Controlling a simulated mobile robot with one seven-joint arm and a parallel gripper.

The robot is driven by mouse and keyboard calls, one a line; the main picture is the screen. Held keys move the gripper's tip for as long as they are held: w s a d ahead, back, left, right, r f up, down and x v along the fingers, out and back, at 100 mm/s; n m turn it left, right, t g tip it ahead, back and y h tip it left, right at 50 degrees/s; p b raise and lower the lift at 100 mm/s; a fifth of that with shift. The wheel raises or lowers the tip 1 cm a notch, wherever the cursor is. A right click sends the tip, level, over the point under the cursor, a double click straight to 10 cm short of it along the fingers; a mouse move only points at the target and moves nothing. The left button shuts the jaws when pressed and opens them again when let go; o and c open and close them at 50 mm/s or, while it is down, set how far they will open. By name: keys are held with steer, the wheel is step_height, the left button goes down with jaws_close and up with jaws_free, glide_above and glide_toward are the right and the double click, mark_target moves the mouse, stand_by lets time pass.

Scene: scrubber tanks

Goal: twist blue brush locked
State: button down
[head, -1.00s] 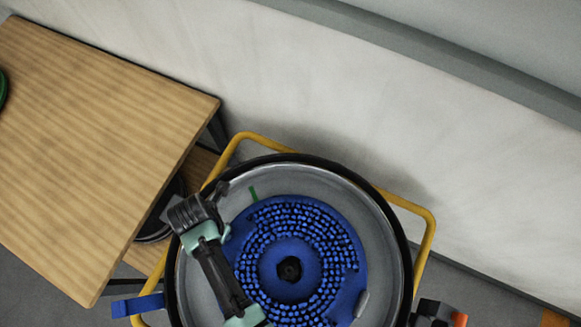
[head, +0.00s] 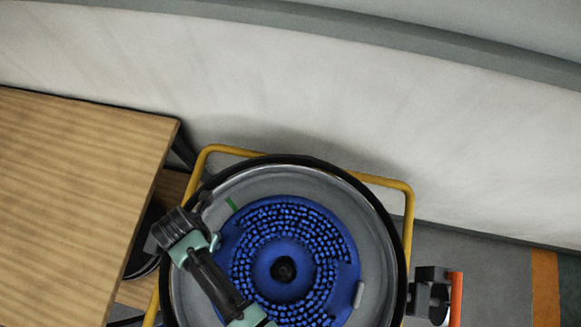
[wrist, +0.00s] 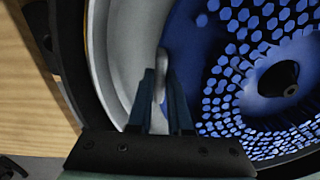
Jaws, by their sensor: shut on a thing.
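The round blue brush (head: 322,215) with bristles and a dark hub (head: 284,269) lies flat inside the grey round tank (head: 381,235). A grey tab (head: 359,294) stands at the brush's right edge. In the wrist view, my gripper (wrist: 160,88) is shut on another grey tab (wrist: 162,62) at the edge of the blue brush (wrist: 200,45), with a dark finger on each side. In the head view my arm crosses the left part of the brush and hides that tab. A green mark (head: 232,203) is on the tank's inside, at the upper left of the brush.
A yellow tube frame (head: 408,225) surrounds the tank. A wooden table (head: 80,200) stands close at the left. A black and orange fitting (head: 435,295) is at the right. A pale wall (head: 300,95) runs behind.

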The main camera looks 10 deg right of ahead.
mark_target(227, 225)
steer(key=shift+w+d+m, duration=0.7)
steer(key=shift+w+m, duration=0.1)
steer(key=shift+w, duration=0.2)
steer(key=shift+w, duration=0.1)
steer(key=shift+w+d+m, duration=0.9)
steer(key=shift+w+d, duration=0.05)
steer(key=shift+w, duration=0.05)
steer(key=shift+w+d, duration=0.1)
steer(key=shift+d, duration=0.05)
steer(key=shift+w+d+m, duration=0.8)
steer(key=shift+d+m, duration=0.1)
steer(key=shift+d, duration=0.1)
steer(key=shift+w+d+m, duration=0.25)
steer(key=shift+m, duration=0.05)
steer(key=c, duration=0.8)
jaws_free()
steer(key=shift+d, duration=0.15)
